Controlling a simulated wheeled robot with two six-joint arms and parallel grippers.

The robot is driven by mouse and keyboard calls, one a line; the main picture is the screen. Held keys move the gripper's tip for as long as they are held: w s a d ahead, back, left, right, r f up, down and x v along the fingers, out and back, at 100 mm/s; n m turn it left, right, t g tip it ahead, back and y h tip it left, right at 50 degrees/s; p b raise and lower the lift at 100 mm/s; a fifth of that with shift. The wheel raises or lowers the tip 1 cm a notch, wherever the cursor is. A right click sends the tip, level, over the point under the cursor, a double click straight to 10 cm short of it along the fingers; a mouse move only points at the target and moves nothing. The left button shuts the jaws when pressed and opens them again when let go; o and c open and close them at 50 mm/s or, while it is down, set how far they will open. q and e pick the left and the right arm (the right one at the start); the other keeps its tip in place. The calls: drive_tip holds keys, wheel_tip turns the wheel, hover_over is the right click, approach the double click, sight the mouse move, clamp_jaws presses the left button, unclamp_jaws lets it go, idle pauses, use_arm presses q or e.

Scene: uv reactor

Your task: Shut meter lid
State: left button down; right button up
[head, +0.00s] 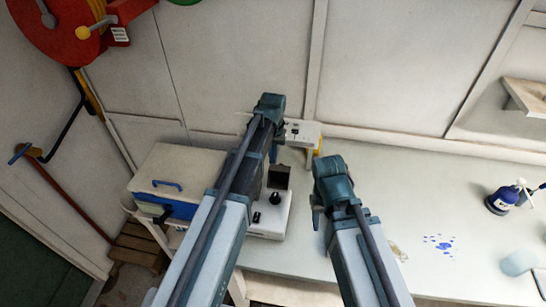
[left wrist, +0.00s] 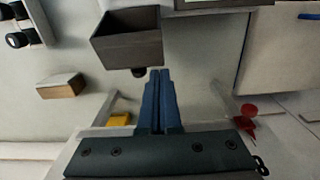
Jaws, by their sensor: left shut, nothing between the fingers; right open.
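The meter is a white box (head: 269,219) with a black knob on the table, partly behind my left arm. A dark, hollow, box-shaped part, which looks like its raised lid (head: 279,176), stands at its back. In the left wrist view this dark part (left wrist: 127,35) shows its open side, with a small dark tab below it. My left gripper (left wrist: 160,76) is shut and empty, its tips just below and right of the tab; contact cannot be told. In the head view its fingers are largely hidden by the arm. My right gripper (head: 317,217) is open and empty above the table, right of the meter.
A white and blue case with a blue handle (head: 166,184) stands left of the meter. A white unit (head: 302,132) stands behind it by the wall. The table between is mostly clear.

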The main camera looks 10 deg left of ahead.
use_arm(q)
drive_tip(key=shift+s+r+t, duration=0.2)
drive_tip(key=shift+s+t, duration=0.1)
